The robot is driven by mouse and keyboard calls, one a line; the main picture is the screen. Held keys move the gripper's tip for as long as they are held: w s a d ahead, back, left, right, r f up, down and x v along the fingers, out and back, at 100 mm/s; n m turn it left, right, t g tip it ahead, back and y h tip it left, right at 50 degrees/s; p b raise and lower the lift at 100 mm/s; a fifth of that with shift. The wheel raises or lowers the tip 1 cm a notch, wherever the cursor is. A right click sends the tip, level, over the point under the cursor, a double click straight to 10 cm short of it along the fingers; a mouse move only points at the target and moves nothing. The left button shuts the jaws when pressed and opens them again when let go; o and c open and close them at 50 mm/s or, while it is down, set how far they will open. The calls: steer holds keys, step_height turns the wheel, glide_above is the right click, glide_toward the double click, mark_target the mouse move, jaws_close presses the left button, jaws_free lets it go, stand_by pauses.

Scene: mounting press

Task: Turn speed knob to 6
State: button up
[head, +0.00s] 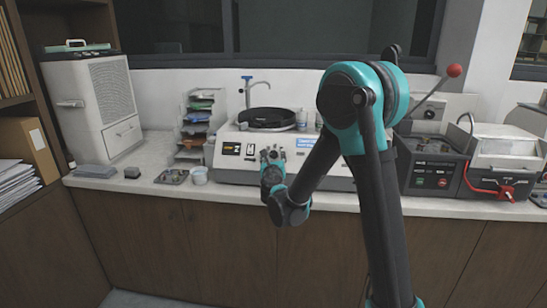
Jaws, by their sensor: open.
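A white bench machine (222,160) with a round black platen (266,117) on top stands in the middle of the counter. Its front has a small dark display panel (232,149) and a blue-and-white label (305,143). My gripper (271,154) is open in front of this panel, between the display and the label. I cannot tell whether it touches the machine. No speed knob can be made out; the gripper covers part of the panel, and my arm hides the machine's right side.
A dark press with a red-ball lever (454,71) and a machine with a red clamp (507,190) stand at right. A white cup (199,175), a small tray (171,176) and a file rack (196,124) are left of the middle machine. A white cabinet (96,108) stands far left.

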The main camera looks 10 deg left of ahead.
jaws_close()
stand_by(0.4)
